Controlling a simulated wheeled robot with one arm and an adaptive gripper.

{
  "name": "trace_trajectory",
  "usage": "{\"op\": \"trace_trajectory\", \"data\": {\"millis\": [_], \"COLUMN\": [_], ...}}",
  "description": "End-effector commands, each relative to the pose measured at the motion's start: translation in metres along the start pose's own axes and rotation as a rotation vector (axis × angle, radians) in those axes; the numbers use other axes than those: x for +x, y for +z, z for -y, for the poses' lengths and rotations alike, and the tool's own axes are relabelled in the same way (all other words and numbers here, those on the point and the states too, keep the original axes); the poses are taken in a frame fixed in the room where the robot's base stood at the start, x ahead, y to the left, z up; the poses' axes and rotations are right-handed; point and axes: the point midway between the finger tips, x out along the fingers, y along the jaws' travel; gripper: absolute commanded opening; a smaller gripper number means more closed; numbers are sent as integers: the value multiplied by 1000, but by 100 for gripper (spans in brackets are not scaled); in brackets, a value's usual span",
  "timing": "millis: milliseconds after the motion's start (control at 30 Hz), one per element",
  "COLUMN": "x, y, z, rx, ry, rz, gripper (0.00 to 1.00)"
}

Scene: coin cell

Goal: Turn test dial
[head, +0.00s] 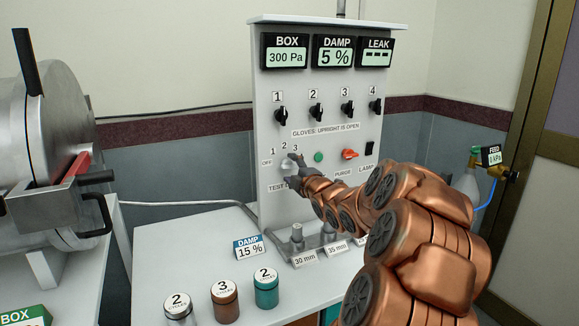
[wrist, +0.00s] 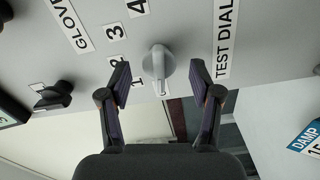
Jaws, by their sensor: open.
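The test dial (wrist: 158,62) is a pale grey knob on the upright grey panel (head: 262,110). In the wrist view its grip runs up and down the picture and its lower end lies over a partly hidden label. I cannot tell for sure which mark it points to. My gripper (wrist: 158,85) is open, with one finger on each side of the dial and a gap showing on both sides. In the head view my gripper (head: 292,168) is at the panel's lower left and partly covers the dial. The TEST DIAL label (wrist: 224,38) is beside the right finger.
Black numbered glove knobs (head: 316,112) are above the dial. A green button (head: 318,156), an orange purge knob (head: 349,154) and a black lamp switch (head: 369,148) are to its right.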

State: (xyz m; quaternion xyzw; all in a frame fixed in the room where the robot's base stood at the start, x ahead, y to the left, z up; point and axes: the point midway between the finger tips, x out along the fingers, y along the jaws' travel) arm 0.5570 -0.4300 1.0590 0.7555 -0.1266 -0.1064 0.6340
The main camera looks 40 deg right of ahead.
Motion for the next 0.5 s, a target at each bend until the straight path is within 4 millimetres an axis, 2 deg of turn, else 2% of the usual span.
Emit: {"op": "trace_trajectory", "data": {"millis": [200,500], "x": [17,20], "y": [0,2], "z": [-1,-1], "rx": [0,0], "ry": [0,0], "rz": [1,3], "gripper": [64,64]}}
